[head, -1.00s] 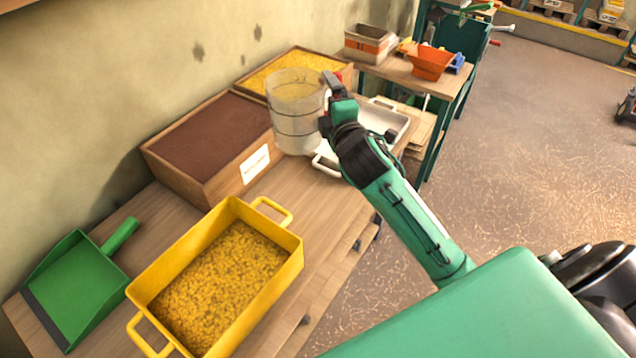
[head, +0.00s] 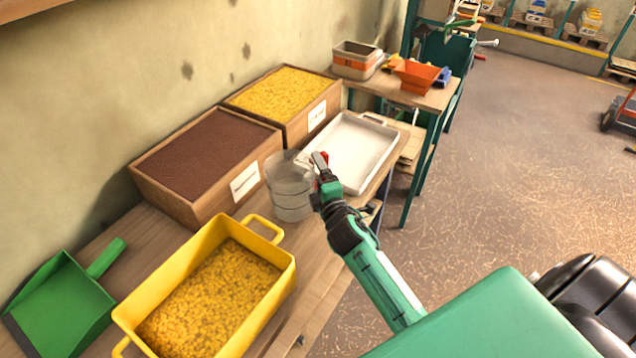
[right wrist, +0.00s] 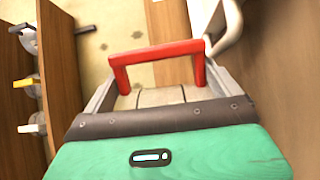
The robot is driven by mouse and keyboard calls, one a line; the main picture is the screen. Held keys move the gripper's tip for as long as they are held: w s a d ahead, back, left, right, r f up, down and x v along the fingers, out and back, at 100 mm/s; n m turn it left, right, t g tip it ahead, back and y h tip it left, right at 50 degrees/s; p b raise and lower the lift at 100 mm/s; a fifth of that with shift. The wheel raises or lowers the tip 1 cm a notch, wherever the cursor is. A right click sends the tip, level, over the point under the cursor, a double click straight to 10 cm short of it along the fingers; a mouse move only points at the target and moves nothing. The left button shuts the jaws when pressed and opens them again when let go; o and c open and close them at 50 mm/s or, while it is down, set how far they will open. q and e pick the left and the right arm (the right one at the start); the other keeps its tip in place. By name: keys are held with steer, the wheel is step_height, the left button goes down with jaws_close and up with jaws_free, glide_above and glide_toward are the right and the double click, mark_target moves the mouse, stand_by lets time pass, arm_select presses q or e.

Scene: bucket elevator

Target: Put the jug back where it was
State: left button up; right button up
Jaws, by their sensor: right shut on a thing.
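The clear jug (head: 289,192) with dark ring lines is upright in the head view, between the brown-filled bin and the white tray. It looks empty. My right gripper (head: 321,176) is at the jug's right side, shut on it. Whether the jug's base touches the bench or hangs just above it, I cannot tell. In the right wrist view a red bracket-shaped part (right wrist: 155,52) spans the area between the fingers of my right gripper (right wrist: 158,92); the jug's body is hard to make out there. My left gripper is not in view.
A wooden bin with brown grains (head: 215,205) and one with yellow grains (head: 298,135) stand along the wall. A white tray (head: 352,178) lies right of the jug. A yellow tub (head: 278,278) and a green dustpan (head: 62,300) are in front. Bench between tub and jug is bare.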

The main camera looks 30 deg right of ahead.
steer(key=shift+f, duration=1.05)
steer(key=o, duration=1.4)
steer(key=shift+r, duration=0.25)
steer(key=shift+s+a+f, duration=0.1)
steer(key=shift+s+f, duration=0.05)
steer(key=shift+s, duration=0.15)
steer(key=s, duration=0.3)
steer(key=s+a+b, duration=0.1)
steer(key=s, duration=0.5)
steer(key=shift+s+a+b, duration=0.2)
steer(key=shift+s+b, duration=0.15)
steer(key=shift+b, duration=0.05)
steer(key=shift+s+a, duration=0.1)
steer(key=shift+s, duration=0.7)
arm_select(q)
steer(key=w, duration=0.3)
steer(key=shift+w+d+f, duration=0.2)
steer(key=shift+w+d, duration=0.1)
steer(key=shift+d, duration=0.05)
